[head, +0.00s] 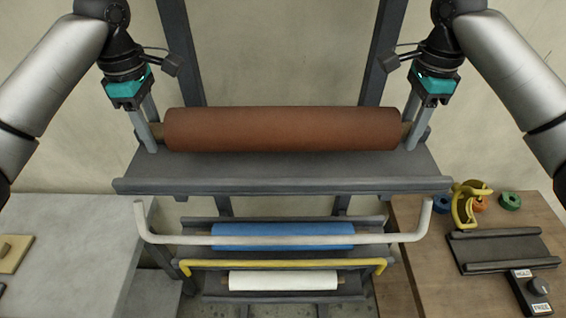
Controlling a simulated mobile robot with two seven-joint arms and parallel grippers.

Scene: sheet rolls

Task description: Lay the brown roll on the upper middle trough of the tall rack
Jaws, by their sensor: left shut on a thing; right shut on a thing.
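The brown roll (285,128) lies level across the top of the tall rack, over its wide grey upper trough (285,172). I cannot tell whether it rests in the trough or hangs just above it. My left gripper (149,140) is shut on the left core end of the roll. My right gripper (411,138) is shut on its right core end. The fingers point down and partly hide both ends. The trough's front lip is in full view; its back is hidden behind the roll.
Below are a blue roll (270,236) and a white roll (283,281) in lower troughs, with a white bar (285,243) and yellow bar (285,263) before them. A grey table (75,235) stands left. A wooden table (405,225) right holds a yellow dispenser (463,207) and dark tray (500,250).

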